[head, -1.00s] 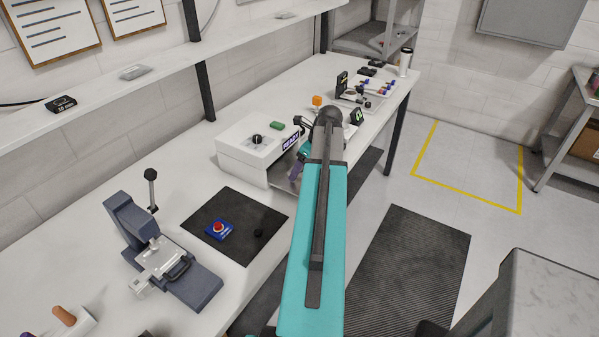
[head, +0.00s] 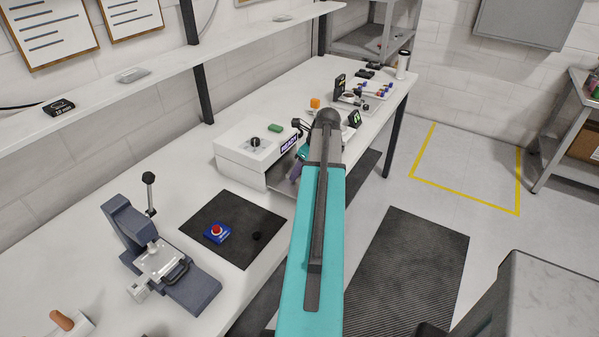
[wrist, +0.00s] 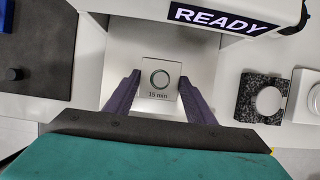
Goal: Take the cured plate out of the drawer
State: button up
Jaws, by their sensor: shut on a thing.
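The cured plate (wrist: 159,82) is a small pale square marked "15 min" with a dark ring on it. In the wrist view it sits between the two purple fingers of my gripper (wrist: 160,88), which is shut on it. The open drawer (wrist: 207,65) lies under and around the plate, below the white box (head: 238,158) with a "READY" display (wrist: 225,17). In the head view my teal arm hides the plate and most of the drawer. Whether the plate is lifted off the drawer floor I cannot tell.
A dark mat (head: 236,244) with a red button (head: 217,231) on a blue base lies left of the box. A grey press (head: 162,262) stands farther left.

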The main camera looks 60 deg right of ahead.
jog(key=shift+r, duration=0.15)
notch_tip(320, 180, up, 10)
jog(key=b, duration=0.3)
dwell(0.4)
jog(key=shift+s, duration=0.1)
dwell(0.6)
